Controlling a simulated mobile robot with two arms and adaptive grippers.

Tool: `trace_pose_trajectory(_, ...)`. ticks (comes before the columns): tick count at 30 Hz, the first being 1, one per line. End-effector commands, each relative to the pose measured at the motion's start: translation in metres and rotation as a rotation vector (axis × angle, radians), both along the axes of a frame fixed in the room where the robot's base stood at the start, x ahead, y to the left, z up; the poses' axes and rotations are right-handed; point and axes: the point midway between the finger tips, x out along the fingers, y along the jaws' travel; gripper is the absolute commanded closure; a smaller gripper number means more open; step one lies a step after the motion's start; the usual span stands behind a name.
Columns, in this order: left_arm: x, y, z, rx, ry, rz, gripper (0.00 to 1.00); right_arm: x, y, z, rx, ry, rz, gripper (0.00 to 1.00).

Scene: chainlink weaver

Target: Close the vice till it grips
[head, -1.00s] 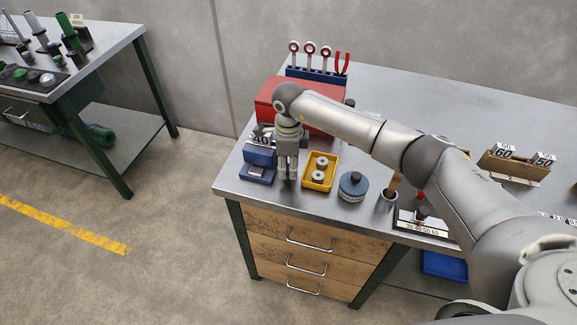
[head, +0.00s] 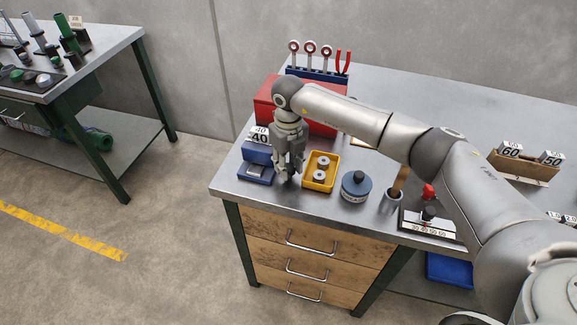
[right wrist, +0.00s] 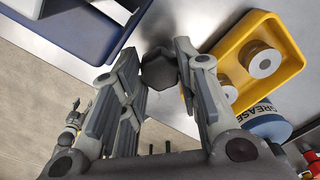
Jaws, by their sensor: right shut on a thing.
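The blue vice (head: 256,172) sits at the front left corner of the metal workbench, just left of my right gripper. Its blue body (right wrist: 62,28) also fills the top left of the right wrist view. My right gripper (head: 286,178) points down beside the vice. In the right wrist view its fingers are closed on a dark grey, many-sided knob (right wrist: 158,70). The knob is at the vice's side, but how it joins the vice is hidden. The gap between the vice jaws is too small to judge. My left gripper is not in view.
A yellow tray (head: 333,183) with two spools stands close right of the gripper, then a blue grease tin (head: 355,187). A red toolbox (head: 265,100) is behind. The bench's front edge is close.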

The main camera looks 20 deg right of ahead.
Motion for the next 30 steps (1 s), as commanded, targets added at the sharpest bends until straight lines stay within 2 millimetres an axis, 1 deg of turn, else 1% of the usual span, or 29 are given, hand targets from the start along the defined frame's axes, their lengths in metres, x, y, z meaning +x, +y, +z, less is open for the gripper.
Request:
trace_pose_trajectory(6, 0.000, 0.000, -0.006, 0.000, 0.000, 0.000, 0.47, 0.001, -0.001, 0.000, -0.001, -0.002, -0.205, 0.94)
trace_pose_trajectory(18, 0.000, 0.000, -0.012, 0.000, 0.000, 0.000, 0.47, 0.001, -0.001, 0.000, -0.001, -0.002, -0.566, 0.94)
trace_pose_trajectory(24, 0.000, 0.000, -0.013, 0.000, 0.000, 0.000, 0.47, 0.001, -0.001, 0.001, -0.001, -0.002, -0.704, 0.94)
trace_pose_trajectory(30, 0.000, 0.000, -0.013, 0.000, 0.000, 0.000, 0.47, 0.001, -0.001, 0.001, 0.000, -0.002, -0.792, 0.94)
